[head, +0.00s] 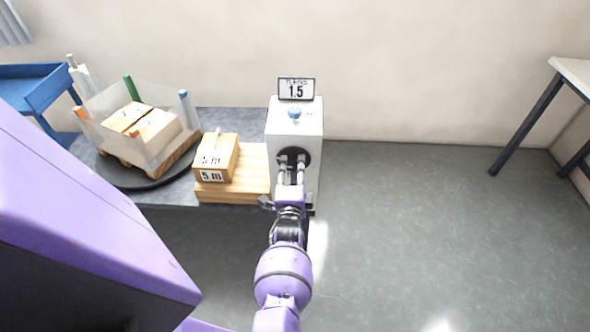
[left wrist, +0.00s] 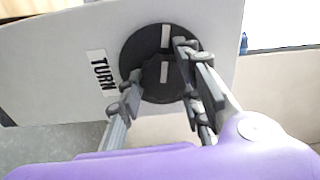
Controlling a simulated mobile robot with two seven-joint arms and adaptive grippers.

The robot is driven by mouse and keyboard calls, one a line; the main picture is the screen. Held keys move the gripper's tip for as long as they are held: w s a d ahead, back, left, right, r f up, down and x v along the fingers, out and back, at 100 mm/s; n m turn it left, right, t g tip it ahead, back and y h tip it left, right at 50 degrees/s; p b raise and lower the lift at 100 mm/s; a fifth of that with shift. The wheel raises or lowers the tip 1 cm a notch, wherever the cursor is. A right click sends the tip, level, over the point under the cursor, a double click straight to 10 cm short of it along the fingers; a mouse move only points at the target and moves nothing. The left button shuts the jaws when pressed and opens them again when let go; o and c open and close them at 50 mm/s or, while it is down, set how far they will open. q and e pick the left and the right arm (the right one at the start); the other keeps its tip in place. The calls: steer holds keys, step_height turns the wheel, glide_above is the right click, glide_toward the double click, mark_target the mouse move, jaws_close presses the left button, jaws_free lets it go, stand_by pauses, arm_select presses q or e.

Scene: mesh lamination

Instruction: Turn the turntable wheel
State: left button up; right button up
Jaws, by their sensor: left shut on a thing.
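The turntable wheel is a black round dial (left wrist: 137,52) with a pale stripe, on the front of a white box (head: 312,130). A label reading TURN (left wrist: 102,70) sits beside it in the left wrist view. My left gripper (head: 292,160) is at the dial, its fingers shut on a raised part of it; it also shows in the left wrist view (left wrist: 160,80). The fingers hide part of the dial. A sign (head: 296,89) on the box reads TURNS 1.5. The dark round turntable (head: 150,185) at left carries a pallet of boxes (head: 155,127) partly wrapped in clear mesh. My right gripper is not seen.
A wooden stack (head: 235,192) stands left of the white box, with a carton (head: 217,158) marked 5 m on it. A blue table (head: 30,88) is at far left and a pale table (head: 575,72) at right. The floor to the right is clear.

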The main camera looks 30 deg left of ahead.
arm_select(q)
steer(key=shift+s+f+m+b, duration=0.1)
steer(key=shift+f+m+b, duration=0.3)
steer(key=shift+m, duration=0.5)
steer(key=shift+m+b, duration=0.55)
steer(key=shift+m, duration=0.45)
steer(key=m+b, duration=0.3)
steer(key=m, duration=0.1)
steer(key=shift+s+a, duration=0.1)
steer(key=shift+a, duration=0.05)
steer(key=m+b, duration=0.2)
steer(key=m, duration=0.1)
steer(key=m+b, duration=0.1)
steer(key=m, duration=0.1)
steer(key=shift+a+r+b, duration=0.1)
steer(key=shift+r+b, duration=0.15)
steer(key=shift+b, duration=0.15)
steer(key=shift+r+m+b, duration=0.15)
steer(key=shift+m+b, duration=0.25)
steer(key=shift+m, duration=0.8)
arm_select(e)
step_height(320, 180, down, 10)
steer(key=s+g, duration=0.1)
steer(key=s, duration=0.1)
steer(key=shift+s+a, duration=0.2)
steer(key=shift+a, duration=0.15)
arm_select(q)
steer(key=shift+r, duration=0.1)
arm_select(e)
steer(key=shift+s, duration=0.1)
